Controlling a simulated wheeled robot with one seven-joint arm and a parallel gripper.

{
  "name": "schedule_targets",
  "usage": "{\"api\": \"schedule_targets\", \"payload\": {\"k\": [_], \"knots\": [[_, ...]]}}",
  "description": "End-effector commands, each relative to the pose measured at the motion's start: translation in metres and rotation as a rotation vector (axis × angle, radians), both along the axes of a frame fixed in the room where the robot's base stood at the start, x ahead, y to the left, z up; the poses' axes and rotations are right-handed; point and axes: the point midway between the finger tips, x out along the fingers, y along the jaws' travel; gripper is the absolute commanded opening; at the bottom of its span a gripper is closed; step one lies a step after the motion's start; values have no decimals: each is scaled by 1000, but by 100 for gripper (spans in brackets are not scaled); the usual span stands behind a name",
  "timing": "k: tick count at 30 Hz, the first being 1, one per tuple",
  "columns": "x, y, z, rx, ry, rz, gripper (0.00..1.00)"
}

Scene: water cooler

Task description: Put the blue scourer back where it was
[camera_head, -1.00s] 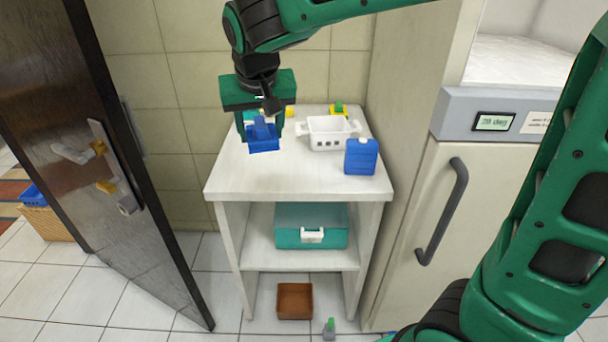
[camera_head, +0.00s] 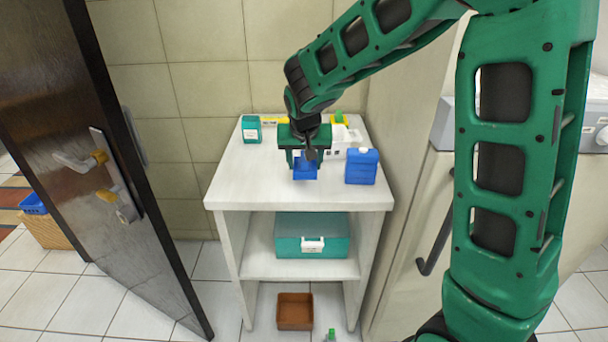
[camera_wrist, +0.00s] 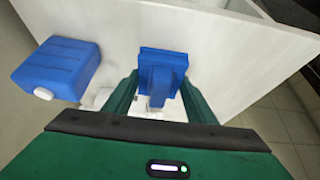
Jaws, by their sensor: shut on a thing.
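The blue scourer (camera_head: 306,170) is a block with a blue grip on top, and it hangs between the fingers of my gripper (camera_head: 304,160). It also shows in the wrist view (camera_wrist: 163,66), where my gripper (camera_wrist: 160,88) is shut on its grip. In the head view it is over the middle of the white cabinet top (camera_head: 250,180), in front of the white basket (camera_head: 341,148), which is partly hidden by my gripper. I cannot tell whether the scourer touches the surface.
A blue jug (camera_head: 361,168) stands close to the right of my gripper. A teal box (camera_head: 251,128) and some yellow and green things (camera_head: 340,117) are at the back. The left and front of the top are clear. A teal case (camera_head: 312,230) sits on the shelf below.

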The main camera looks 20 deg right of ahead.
Motion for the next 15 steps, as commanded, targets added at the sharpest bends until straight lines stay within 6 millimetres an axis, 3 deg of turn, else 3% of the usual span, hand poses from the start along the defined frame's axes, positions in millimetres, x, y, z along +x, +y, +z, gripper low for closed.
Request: {"api": "schedule_targets", "payload": {"k": [7, 15], "knots": [[6, -5, -12, 1, 1, 1, 25], [6, -5, -44, 0, 2, 2, 25]]}}
